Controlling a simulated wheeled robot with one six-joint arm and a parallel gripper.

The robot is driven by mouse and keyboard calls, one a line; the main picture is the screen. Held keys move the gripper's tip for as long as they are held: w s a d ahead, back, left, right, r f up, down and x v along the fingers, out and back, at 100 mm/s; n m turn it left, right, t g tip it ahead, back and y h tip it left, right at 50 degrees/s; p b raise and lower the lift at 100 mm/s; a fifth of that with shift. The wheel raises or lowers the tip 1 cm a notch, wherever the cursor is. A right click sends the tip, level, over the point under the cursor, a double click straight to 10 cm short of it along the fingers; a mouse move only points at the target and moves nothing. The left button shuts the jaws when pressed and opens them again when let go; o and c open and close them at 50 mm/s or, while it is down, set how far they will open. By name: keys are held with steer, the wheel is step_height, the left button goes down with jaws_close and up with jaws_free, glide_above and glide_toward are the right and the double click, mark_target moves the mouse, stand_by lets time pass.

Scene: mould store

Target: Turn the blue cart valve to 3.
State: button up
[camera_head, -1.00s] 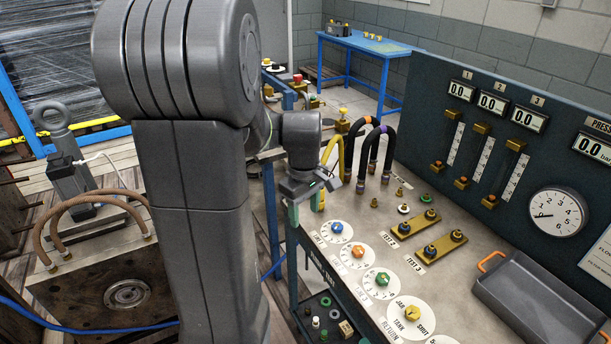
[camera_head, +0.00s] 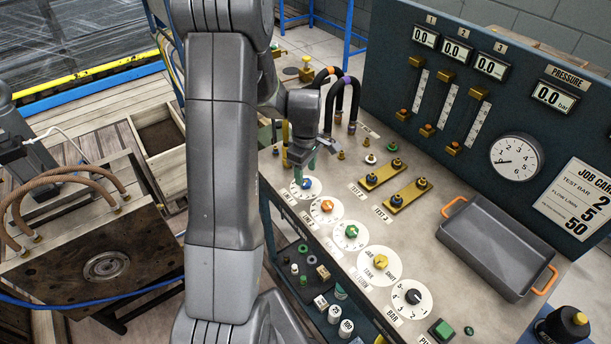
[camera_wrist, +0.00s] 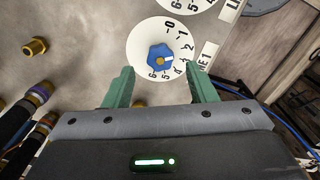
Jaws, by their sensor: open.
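The blue valve knob (camera_head: 307,184) sits on a round white dial at the far left of the bench's row of dials. In the wrist view the blue knob (camera_wrist: 160,59) has a white mark pointing right, roughly at 2 to 3; I cannot tell exactly. The white dial (camera_wrist: 145,42) carries numbers 0 to 6. My gripper (camera_wrist: 161,88) is open, its two green fingers apart with nothing between them. The knob lies ahead of the fingertips, lined up with the gap. In the head view my gripper (camera_head: 304,172) is right by the dial; contact cannot be told.
Orange (camera_head: 327,206), green (camera_head: 351,231) and yellow (camera_head: 380,261) knobs follow along the bench front, then a black one (camera_head: 413,296). Black hoses (camera_head: 352,100) arch behind my gripper. Brass blocks (camera_head: 384,175) and a grey tray (camera_head: 490,250) stand further right.

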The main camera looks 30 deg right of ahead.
mark_target(306, 181)
steer(key=shift+f, duration=1.75)
steer(key=c, duration=1)
steer(key=shift+o, duration=0.2)
steer(key=m+b, duration=0.1)
steer(key=m, duration=0.1)
steer(key=shift+m+b, duration=1)
steer(key=shift+m, duration=0.9)
steer(key=shift+r, duration=0.1)
